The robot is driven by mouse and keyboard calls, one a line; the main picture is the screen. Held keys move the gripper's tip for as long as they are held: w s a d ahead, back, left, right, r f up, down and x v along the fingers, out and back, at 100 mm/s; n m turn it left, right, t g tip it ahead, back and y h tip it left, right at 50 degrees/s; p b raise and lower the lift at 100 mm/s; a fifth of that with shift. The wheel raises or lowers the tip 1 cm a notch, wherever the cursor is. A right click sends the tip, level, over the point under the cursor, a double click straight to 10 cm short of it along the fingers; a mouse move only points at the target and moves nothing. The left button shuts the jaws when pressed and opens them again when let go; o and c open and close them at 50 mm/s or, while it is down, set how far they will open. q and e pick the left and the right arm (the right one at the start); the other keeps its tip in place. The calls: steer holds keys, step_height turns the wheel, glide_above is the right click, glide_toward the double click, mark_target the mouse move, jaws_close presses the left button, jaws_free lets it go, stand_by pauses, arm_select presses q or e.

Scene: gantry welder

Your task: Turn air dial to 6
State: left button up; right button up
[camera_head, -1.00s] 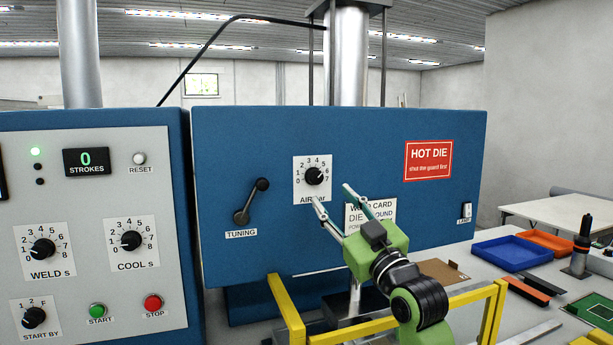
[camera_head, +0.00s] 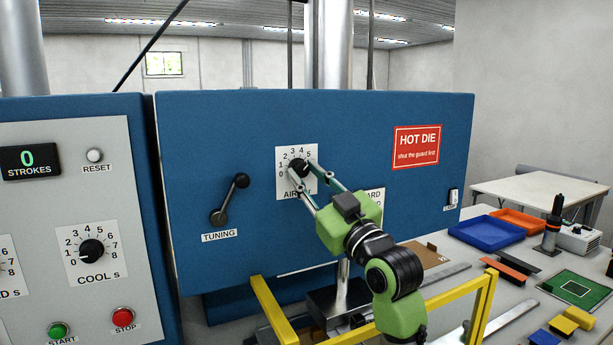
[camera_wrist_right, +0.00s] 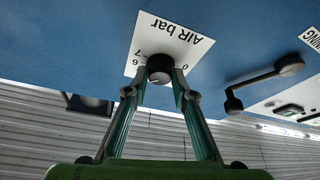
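The air dial (camera_head: 298,167) is a black knob on a white scale plate (camera_head: 283,187) on the blue machine front. In the right wrist view the knob (camera_wrist_right: 159,68) sits between the fingertips, and the plate (camera_wrist_right: 172,35) appears upside down. My right gripper (camera_head: 303,170) has one finger on each side of the knob. In the right wrist view both fingertips (camera_wrist_right: 160,80) appear to touch it. The fingers hide part of the scale and I cannot read the pointer. My left gripper is not in view.
The tuning lever (camera_head: 230,199) is left of the dial. A white card (camera_head: 374,200) is partly hidden behind my right gripper. A yellow guard frame (camera_head: 380,312) stands below the arm. Blue (camera_head: 487,233) and orange (camera_head: 521,220) trays lie on the bench at right.

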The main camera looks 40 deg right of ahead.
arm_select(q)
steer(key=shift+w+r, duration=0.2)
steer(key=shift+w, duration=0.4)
arm_select(e)
steer(key=shift+m, duration=0.3)
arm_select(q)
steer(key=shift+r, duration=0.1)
arm_select(e)
steer(key=m+h+p, duration=0.1)
steer(key=m, duration=0.1)
steer(key=m+h+p, duration=0.1)
steer(key=m, duration=0.2)
steer(key=shift+w+a+r+g+h, duration=0.1)
steer(key=shift+a+g+h, duration=0.05)
steer(key=shift+g+h, duration=0.2)
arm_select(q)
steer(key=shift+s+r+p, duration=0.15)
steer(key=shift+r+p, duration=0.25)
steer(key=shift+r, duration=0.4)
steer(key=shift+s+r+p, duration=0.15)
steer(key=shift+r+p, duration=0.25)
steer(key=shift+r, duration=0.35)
arm_select(e)
steer(key=shift+m+g+h, duration=0.25)
steer(key=shift+m+h, duration=0.5)
steer(key=shift+m, duration=0.95)
steer(key=o, duration=1.1)
steer(key=shift+w, duration=0.25)
